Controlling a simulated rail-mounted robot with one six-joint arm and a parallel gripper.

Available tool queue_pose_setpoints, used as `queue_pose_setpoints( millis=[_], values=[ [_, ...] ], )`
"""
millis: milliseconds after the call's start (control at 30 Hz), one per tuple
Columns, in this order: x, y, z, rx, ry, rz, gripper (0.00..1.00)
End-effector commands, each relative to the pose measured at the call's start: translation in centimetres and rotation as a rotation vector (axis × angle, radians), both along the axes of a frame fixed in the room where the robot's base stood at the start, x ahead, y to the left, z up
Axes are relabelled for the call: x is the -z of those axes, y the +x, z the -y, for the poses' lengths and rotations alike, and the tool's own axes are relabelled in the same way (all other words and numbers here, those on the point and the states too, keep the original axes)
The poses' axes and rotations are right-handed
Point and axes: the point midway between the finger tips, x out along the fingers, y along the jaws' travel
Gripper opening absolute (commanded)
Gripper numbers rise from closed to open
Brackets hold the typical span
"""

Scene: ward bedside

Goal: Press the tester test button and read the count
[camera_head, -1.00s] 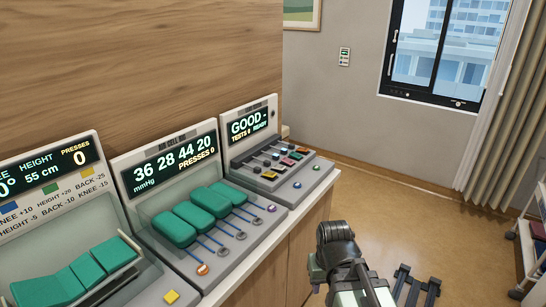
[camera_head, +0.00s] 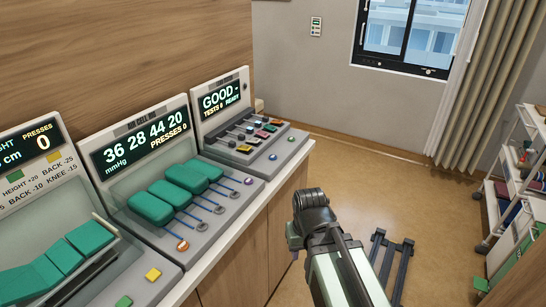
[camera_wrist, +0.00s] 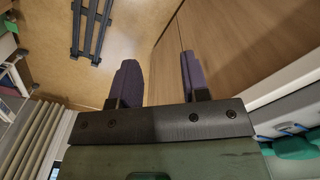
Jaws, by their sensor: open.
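The tester (camera_head: 210,127) is the farthest of the three consoles on the counter in the head view. In the head view my arm is right of the counter, away from the tester, and the fingers cannot be made out.
A pressure console (camera_head: 140,148) with green pads reads "36 28 44 20 mmHg, PRESSES 0". A bed console (camera_head: 30,168) stands left of it. A trolley (camera_head: 497,186) stands at the far right.

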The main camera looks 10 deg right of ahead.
Motion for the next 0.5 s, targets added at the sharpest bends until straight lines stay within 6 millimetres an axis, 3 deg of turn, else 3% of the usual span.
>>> queue_pose_setpoints(
  millis=[33,267,500],
  values=[
    [0.00,0.00,0.00,0.000,0.000,0.000,0.35],
    [0.00,0.00,0.00,0.000,0.000,0.000,0.00],
    [0.00,0.00,0.00,0.000,0.000,0.000,0.00]
  ],
)
